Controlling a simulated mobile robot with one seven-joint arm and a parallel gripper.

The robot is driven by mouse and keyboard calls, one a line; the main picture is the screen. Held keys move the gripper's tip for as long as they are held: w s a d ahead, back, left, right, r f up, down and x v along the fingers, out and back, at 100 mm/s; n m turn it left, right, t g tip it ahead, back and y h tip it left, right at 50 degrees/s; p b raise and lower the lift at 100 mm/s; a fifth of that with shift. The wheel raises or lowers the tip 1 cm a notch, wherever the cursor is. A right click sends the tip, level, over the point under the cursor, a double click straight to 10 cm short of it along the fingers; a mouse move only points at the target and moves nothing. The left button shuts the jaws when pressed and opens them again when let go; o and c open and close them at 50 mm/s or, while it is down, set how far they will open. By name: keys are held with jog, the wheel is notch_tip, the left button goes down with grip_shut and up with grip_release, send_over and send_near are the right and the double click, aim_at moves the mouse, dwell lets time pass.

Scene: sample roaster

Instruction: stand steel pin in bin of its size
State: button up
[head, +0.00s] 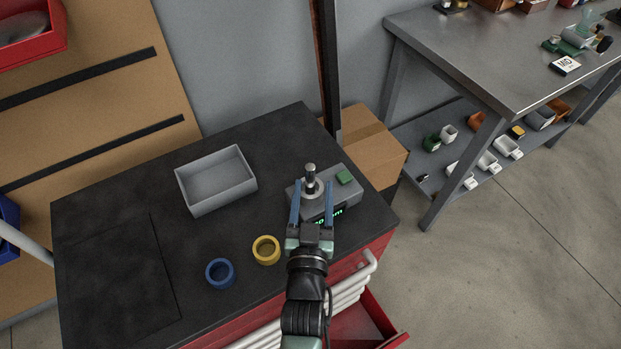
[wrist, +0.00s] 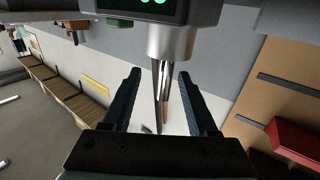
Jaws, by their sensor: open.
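The steel pin (head: 310,170) stands upright in a round metal seat on a grey gauge box (head: 347,196) with a green-lit display. In the wrist view the shiny pin (wrist: 165,95) juts from the metal seat (wrist: 172,40) and shows between my fingers. My gripper (head: 311,185) is open, its two blue fingers either side of the seat and pin in the picture, with gaps on both sides. The display is partly hidden by a finger, so its reading is not legible. A blue round bin (head: 220,273) and a yellow round bin (head: 266,250) stand on the black bench top.
An empty grey tray (head: 188,200) stands behind the bins. The bench top (head: 110,240) is clear on the left. A cardboard box (head: 370,140) is behind the gauge. An open red drawer (head: 365,325) juts out at the front right.

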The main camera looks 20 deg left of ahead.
aim_at(310, 181)
jog(key=x, duration=0.3)
jog(key=r+x, duration=0.1)
jog(key=x, duration=0.1)
jog(key=shift+a, duration=0.45)
jog(key=shift+w+a+f, duration=0.1)
jog(key=shift+w+a, duration=0.05)
jog(key=shift+w, duration=0.3)
grip_shut()
